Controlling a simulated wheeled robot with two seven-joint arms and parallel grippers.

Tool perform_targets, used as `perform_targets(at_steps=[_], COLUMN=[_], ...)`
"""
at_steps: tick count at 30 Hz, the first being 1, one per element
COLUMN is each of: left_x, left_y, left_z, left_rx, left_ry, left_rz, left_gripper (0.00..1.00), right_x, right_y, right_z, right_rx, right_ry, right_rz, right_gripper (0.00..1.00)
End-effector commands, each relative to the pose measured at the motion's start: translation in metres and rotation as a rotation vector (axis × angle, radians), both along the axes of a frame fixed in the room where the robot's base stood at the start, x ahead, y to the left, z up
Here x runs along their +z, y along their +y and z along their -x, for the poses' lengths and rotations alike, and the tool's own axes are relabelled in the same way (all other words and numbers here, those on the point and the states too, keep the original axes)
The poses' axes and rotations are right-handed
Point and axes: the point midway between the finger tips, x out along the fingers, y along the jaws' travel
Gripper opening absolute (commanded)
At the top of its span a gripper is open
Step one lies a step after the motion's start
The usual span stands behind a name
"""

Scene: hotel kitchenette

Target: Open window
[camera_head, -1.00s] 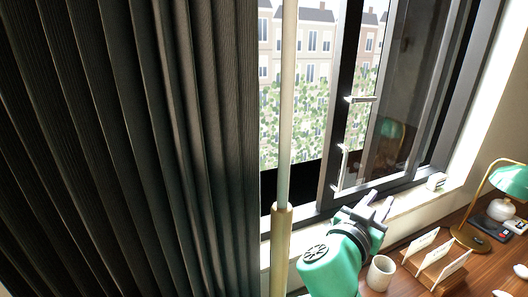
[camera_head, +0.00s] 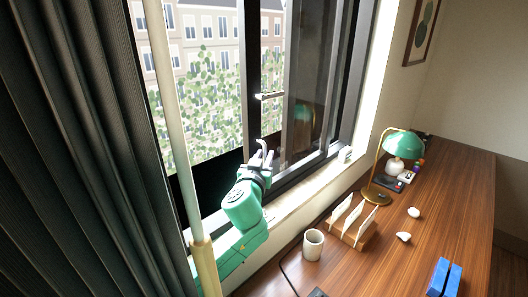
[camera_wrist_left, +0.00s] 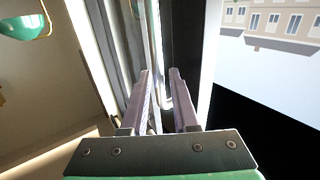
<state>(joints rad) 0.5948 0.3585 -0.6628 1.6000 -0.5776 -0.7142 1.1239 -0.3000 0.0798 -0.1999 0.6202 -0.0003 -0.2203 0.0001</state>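The dark-framed window (camera_head: 251,60) has a glass pane (camera_head: 305,60) on its right part, and buildings and greenery show through its left part. A bright metal handle (camera_head: 269,96) sticks out from the upright frame. My left gripper (camera_head: 264,153) is below this handle, close to the frame. Bright slim parts by its fingertips are hard to tell apart from a lower handle. In the left wrist view, my left gripper (camera_wrist_left: 160,75) has its two fingers apart, pointing at the upright frame. A pale vertical bar shows between and beyond them; contact cannot be told. My right gripper is out of view.
A dark pleated curtain (camera_head: 75,150) and a pale pole (camera_head: 170,100) stand on the left. The wooden desk (camera_head: 450,200) on the right holds a white cup (camera_head: 313,245), a card holder (camera_head: 352,232), a green lamp (camera_head: 403,143) and a blue object (camera_head: 443,278).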

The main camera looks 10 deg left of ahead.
Motion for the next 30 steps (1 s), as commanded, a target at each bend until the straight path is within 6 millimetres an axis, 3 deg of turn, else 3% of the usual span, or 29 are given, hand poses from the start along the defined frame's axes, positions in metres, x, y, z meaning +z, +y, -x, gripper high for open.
perform_targets(at_steps=[9,12,30], left_x=[-0.0006,-0.0006,-0.0006], left_y=[-0.0001,0.0000,0.0002], left_z=[-0.0067,-0.0066,-0.0064], left_rx=[0.000,0.000,0.000], left_ry=[0.000,0.000,0.001], left_rz=[0.000,0.000,-0.001], left_gripper=[0.28,0.00,0.00], right_x=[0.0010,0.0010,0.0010], right_y=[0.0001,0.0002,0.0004], right_z=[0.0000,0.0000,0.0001], right_rx=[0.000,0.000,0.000], right_ry=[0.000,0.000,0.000], right_rz=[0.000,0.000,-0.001], right_gripper=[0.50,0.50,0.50])
